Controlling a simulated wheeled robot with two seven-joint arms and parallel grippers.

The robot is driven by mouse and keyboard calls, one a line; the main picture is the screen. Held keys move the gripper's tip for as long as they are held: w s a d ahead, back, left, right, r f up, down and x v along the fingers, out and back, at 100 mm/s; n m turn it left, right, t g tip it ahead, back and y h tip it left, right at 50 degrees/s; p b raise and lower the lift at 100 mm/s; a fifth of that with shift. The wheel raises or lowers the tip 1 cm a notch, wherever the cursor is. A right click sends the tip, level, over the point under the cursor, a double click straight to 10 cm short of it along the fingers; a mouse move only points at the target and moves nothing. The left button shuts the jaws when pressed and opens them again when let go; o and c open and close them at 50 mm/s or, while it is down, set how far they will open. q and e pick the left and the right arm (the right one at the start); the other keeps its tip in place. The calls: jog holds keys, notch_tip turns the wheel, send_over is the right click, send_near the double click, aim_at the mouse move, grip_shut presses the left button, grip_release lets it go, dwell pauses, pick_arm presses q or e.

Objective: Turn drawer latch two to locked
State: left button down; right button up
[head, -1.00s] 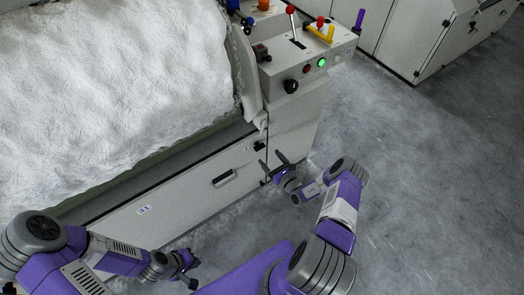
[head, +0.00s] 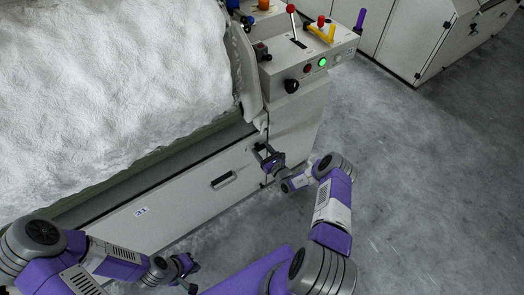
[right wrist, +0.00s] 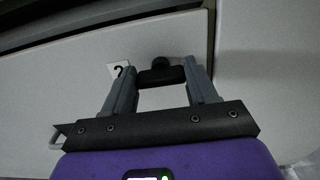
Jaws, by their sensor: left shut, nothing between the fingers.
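The latch (right wrist: 161,75) is a black knob with a dark crossbar on the pale drawer front (right wrist: 75,65). A label reading 2 (right wrist: 118,70) is left of it, partly covered by a finger. My right gripper (right wrist: 160,78) is at the latch, one finger on each side. The crossbar lies level in the wrist picture and spans the gap; whether the fingers touch it I cannot tell. In the head view my right gripper (head: 268,156) hides most of the latch. My left gripper (head: 193,275) is shut and empty at the bottom left, away from the drawers.
The machine carries white fibre (head: 110,95) at the left. A control box (head: 305,50) with levers and lit buttons stands above the drawer front. The floor (head: 420,200) at the right is clear.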

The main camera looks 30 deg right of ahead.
jog(key=c, duration=0.5)
jog(key=shift+o, duration=0.2)
jog(key=shift+n, duration=0.4)
jog(key=n+p, duration=0.1)
jog(key=n, duration=0.1)
jog(key=shift+n+p, duration=0.3)
jog(key=shift+p, duration=0.05)
jog(key=shift+a+f+n+p, duration=0.15)
jog(key=shift+n+p, duration=1.3)
jog(key=shift+n, duration=2.2)
jog(key=shift+f+n+p, duration=0.1)
jog(key=shift+n+p, duration=1.35)
jog(key=shift+n, duration=2.2)
